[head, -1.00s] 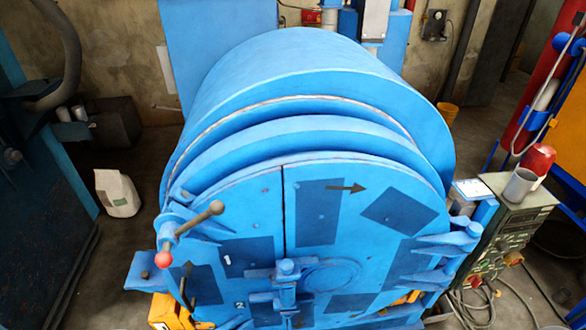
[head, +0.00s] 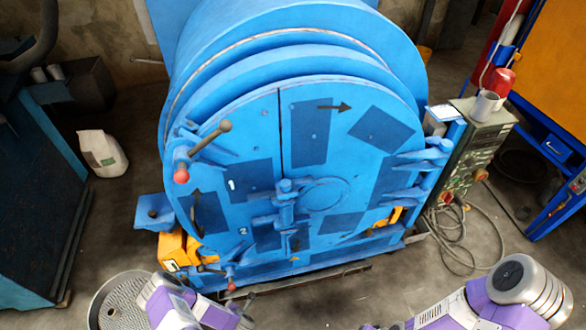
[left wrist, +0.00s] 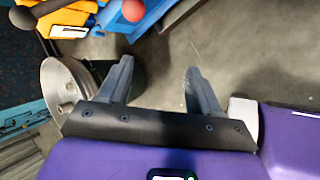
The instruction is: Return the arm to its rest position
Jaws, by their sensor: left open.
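My left gripper (left wrist: 160,88) is open and empty in the left wrist view, its two grey fingers apart above bare floor. In the head view, my purple and white left arm (head: 180,302) is at the bottom edge, in front of the machine; its fingers cannot be made out there. My right arm (head: 490,298) is folded at the bottom right, and its gripper is not in view. The blue drum blaster (head: 300,165) stands ahead with its round door closed. A lever with a red knob (head: 181,176) is on the door's left side.
A round metal bin (head: 112,312) stands at the bottom left, close to my left arm; it also shows in the left wrist view (left wrist: 62,88). An orange block (head: 172,250) is at the machine's lower left. A control box (head: 470,150) and loose cables (head: 450,225) are on the right.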

